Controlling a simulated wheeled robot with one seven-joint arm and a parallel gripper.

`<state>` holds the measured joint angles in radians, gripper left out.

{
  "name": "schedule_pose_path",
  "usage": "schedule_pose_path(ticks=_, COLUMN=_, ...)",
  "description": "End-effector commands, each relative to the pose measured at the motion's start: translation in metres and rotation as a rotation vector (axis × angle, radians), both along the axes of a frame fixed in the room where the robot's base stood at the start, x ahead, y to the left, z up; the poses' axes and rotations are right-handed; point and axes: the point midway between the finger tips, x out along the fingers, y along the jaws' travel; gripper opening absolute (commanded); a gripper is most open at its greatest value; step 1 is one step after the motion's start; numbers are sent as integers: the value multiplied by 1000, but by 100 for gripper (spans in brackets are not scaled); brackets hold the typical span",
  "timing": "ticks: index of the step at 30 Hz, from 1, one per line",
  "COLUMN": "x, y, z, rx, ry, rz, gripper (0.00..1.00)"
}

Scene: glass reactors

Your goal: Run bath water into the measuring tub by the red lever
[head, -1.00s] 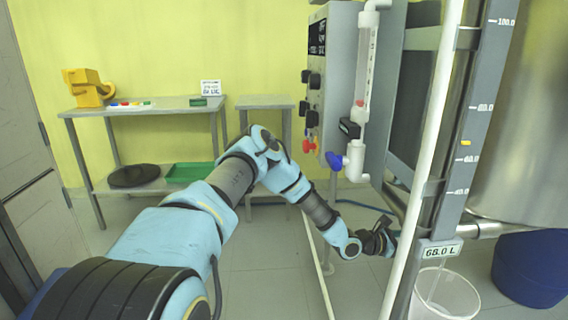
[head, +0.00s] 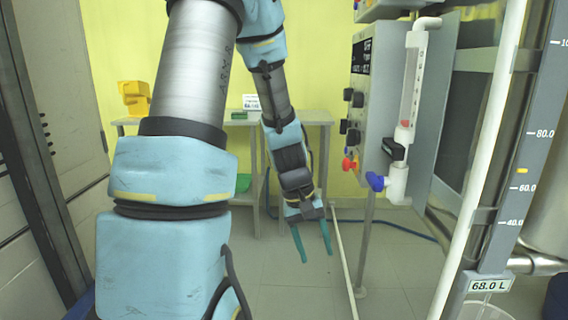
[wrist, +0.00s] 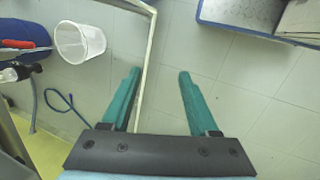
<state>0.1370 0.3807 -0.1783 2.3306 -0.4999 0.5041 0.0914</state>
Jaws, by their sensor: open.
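A long red lever (wrist: 22,49) shows at the left of the wrist view, next to a dark valve body (wrist: 14,72). I cannot make it out in the head view. The white tub (wrist: 80,43) stands on the floor just right of the lever; its inside looks empty. My gripper (head: 315,254) points down over the floor, left of the control panel. It is open and empty, with teal fingers spread in the wrist view (wrist: 159,75), apart from lever and tub.
The panel (head: 385,110) carries a red knob (head: 349,164) and a blue valve handle (head: 376,181). A sign (head: 490,285) reads 68.0 L below the scale. A thin pale rail (head: 343,260) runs beside my gripper. A blue hose (wrist: 62,104) lies on the floor.

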Motion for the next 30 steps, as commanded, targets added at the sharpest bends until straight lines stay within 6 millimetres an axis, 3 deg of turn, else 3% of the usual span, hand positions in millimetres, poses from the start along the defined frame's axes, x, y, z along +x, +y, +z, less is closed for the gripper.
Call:
schedule_pose_path(ticks=1, x=-3, y=23, z=11, rx=43, ry=-48, rz=-18, gripper=61)
schedule_pose_path(ticks=6, x=-14, y=81, z=35, rx=154, ry=-156, rz=-74, gripper=61)
schedule_pose_path(ticks=14, x=-34, y=140, z=64, rx=273, ry=-273, rz=-131, gripper=61)
schedule_pose_path(ticks=15, x=-32, y=138, z=78, rx=269, ry=-266, rz=-131, gripper=61)
schedule_pose_path(ticks=23, x=-32, y=137, z=129, rx=267, ry=-263, rz=-132, gripper=61)
schedule_pose_path(ticks=30, x=-32, y=136, z=196, rx=266, ry=-263, rz=-132, gripper=61)
